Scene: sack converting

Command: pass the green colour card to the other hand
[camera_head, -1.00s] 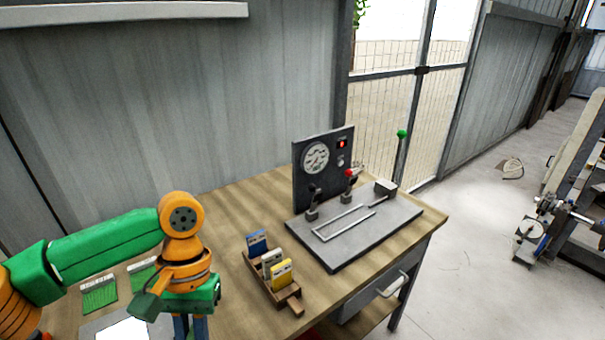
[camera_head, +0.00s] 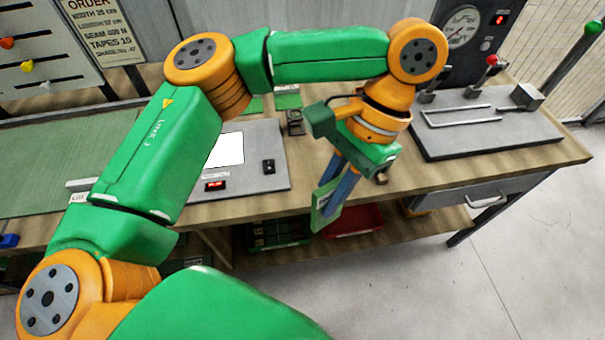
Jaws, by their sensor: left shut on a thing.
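My left gripper (camera_head: 338,190) points down in front of the table's front edge, its blue fingers shut on the green colour card (camera_head: 322,206). The card hangs upright, seen at a slant, with a pale mark on its face. The fingers hide part of it. My right gripper is not in view.
The wooden table (camera_head: 440,180) carries a grey panel with a white screen (camera_head: 270,152), a green mat (camera_head: 60,160) and a grey lever plate with a gauge board (camera_head: 490,125). Below are a red bin (camera_head: 355,222) and a drawer (camera_head: 480,195). Floor at right is clear.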

